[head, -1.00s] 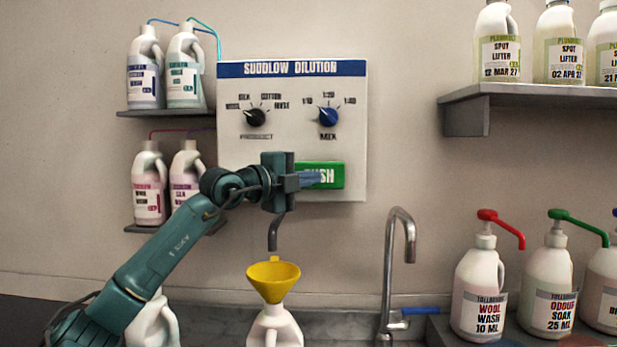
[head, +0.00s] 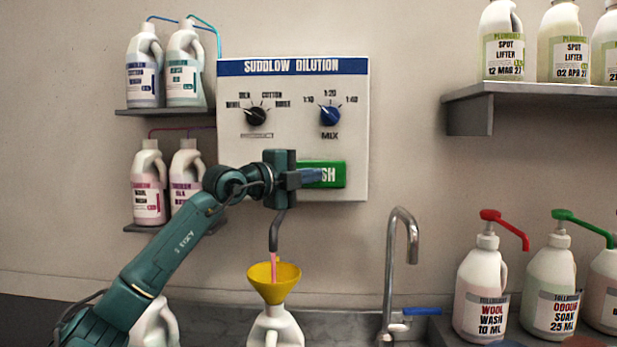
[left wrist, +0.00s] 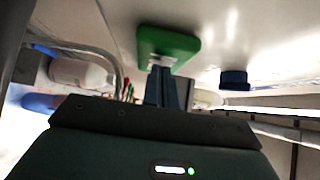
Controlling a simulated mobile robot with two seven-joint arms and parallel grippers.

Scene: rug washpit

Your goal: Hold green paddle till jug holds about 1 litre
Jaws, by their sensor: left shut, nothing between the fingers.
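The green paddle (head: 333,175) is on the lower front of the white dilution panel (head: 347,142). My left gripper (head: 313,176) is shut with its fingertips against the paddle, covering part of its lettering. In the left wrist view the fingertips meet the green paddle (left wrist: 170,45). Pink liquid (head: 273,266) runs from the dark spout (head: 274,235) into the yellow funnel (head: 262,284). The funnel sits in the neck of the white jug (head: 276,328). The jug's lower part is out of frame, and its liquid level cannot be seen. My right gripper is not in view.
A black product dial (head: 256,116) and a blue mix dial (head: 330,116) are above the paddle. A metal tap (head: 403,260) stands right of the jug. Pump bottles (head: 481,290) stand at right, below a grey shelf (head: 520,91).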

